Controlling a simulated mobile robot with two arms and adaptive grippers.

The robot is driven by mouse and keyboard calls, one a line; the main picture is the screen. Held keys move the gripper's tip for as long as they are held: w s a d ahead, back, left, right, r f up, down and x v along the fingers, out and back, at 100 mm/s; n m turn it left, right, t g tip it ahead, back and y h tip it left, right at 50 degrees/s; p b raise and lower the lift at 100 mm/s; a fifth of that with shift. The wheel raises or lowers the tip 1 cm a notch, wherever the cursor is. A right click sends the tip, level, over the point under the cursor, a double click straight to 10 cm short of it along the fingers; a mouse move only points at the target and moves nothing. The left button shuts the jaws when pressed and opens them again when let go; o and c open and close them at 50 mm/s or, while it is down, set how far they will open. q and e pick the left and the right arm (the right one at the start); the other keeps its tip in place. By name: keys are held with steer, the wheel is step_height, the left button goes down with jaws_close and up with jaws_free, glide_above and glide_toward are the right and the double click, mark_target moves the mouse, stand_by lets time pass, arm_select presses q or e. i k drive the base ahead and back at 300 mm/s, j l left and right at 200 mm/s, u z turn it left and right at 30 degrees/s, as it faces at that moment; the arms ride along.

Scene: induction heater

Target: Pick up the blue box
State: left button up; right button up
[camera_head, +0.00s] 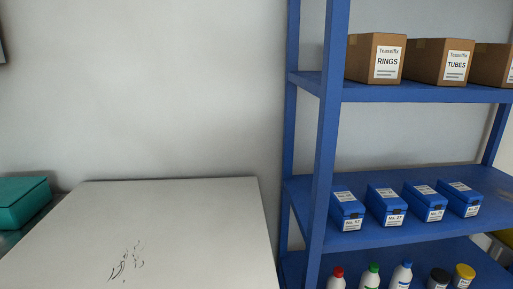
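Several small blue boxes stand in a row on the middle shelf of the blue rack, all with white labels on top and front. The leftmost blue box (346,210) is just right of the front post. Beside it are a second blue box (385,205), a third blue box (424,202) and a rightmost blue box (459,199). The label numbers are too small to read surely. Neither of my grippers shows in the head view.
The blue rack's front post (327,130) stands left of the boxes. Cardboard boxes (375,58) fill the upper shelf; bottles (372,277) and jars (464,276) stand below. A white surface (180,225) with dark marks is at left, beside a teal box (22,202).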

mark_target(428, 203)
steer(key=z, duration=1.3)
steer(key=i+l+u, duration=0.1)
steer(key=i+l, duration=0.25)
steer(key=i+l+u, duration=0.15)
steer(key=i+l, duration=0.25)
steer(key=i+l+u, duration=0.1)
steer(key=i+l, duration=0.2)
steer(key=l, duration=0.25)
